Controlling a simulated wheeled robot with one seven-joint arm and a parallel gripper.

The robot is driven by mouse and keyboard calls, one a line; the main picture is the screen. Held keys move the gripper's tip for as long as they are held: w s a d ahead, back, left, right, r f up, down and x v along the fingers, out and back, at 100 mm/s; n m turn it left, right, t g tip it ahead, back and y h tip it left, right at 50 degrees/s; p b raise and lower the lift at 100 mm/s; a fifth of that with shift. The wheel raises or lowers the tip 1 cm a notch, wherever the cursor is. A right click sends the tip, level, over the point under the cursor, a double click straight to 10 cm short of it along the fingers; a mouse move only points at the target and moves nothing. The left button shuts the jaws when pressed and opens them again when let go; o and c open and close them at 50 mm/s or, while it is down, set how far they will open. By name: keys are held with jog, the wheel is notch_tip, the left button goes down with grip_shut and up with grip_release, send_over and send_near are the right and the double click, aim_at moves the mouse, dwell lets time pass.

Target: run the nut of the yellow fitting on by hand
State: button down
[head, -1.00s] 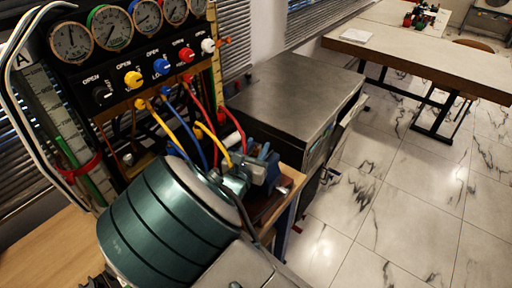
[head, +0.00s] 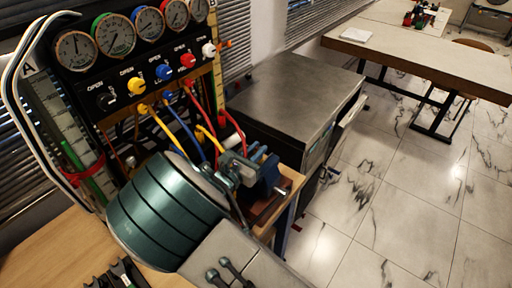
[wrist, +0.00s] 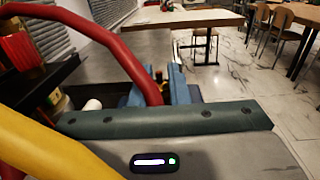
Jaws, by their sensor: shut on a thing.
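The yellow hose (head: 208,132) hangs from the rig and runs down to my gripper (head: 232,173) in the head view. My gripper is shut at the hose's lower end, where the yellow fitting sits; the nut is small and mostly hidden by the fingers. My gripper is beside the blue vise (head: 266,172) on the bench. In the wrist view the yellow hose (wrist: 45,140) crosses close at lower left, and the blue vise jaws (wrist: 180,85) stand beyond the dark green edge. A small brass piece (wrist: 158,77) shows between them. The thread contact is not visible.
The red hose (head: 236,128) arches close by, also large in the wrist view (wrist: 125,45). A blue hose (head: 185,130) hangs beside it. The gauge panel (head: 150,75) stands behind. A metal cabinet (head: 290,85) is right of the bench. Open-ended wrenches (head: 125,272) lie at lower left.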

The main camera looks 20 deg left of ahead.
dwell(0.3)
jog(key=c, duration=1.4)
grip_release()
jog(key=shift+c, duration=0.2)
jog(key=shift+s, duration=0.1)
jog(key=b+v, duration=0.2)
jog(key=v, duration=1.1)
jog(key=shift+s+a, duration=0.3)
jog(key=shift+s, duration=0.05)
